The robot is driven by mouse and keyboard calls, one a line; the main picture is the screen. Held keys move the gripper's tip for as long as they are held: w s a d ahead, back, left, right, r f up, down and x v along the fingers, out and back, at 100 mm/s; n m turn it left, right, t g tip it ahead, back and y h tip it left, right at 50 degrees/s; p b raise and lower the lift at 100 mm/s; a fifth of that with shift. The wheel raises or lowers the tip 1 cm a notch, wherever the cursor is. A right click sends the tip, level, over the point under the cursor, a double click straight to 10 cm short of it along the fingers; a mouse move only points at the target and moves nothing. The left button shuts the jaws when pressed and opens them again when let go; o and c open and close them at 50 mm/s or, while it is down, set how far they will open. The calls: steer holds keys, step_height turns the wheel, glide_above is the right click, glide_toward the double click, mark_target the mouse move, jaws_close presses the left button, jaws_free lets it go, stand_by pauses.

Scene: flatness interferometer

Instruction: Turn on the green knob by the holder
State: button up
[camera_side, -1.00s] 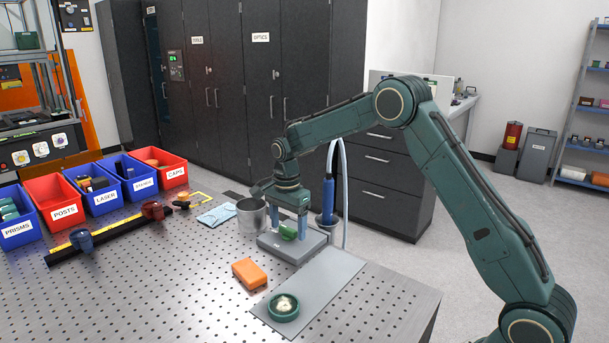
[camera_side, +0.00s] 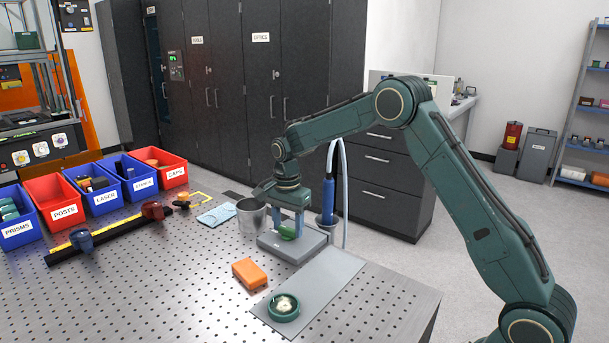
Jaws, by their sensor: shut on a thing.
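The green knob (camera_side: 287,233) sits on top of a low grey box (camera_side: 273,243) on the perforated table. My gripper (camera_side: 292,229) points down over the box, shut on the knob, with its blue fingers at the knob's sides. The fingers partly hide the knob, and I cannot read any marking around it. A blue wand-like tool (camera_side: 328,200) stands upright just behind the box, with a pale hose rising from it. A round green holder (camera_side: 283,308) with a pale piece inside lies on a grey mat nearer the front.
A metal cup (camera_side: 251,216) stands close at the left of the box. An orange block (camera_side: 249,273) lies in front, beside the grey mat (camera_side: 340,272). A black rail (camera_side: 105,236) and several labelled bins (camera_side: 65,212) are at the left. The front left of the table is clear.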

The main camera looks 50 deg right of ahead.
mark_target(288, 228)
steer(key=n, duration=0.8)
steer(key=shift+n, duration=0.3)
steer(key=n, duration=0.4)
steer(key=shift+n, duration=2)
steer(key=o, duration=1)
steer(key=shift+r, duration=0.1)
step_height(288, 228, up, 14)
steer(key=shift+f, duration=0.15)
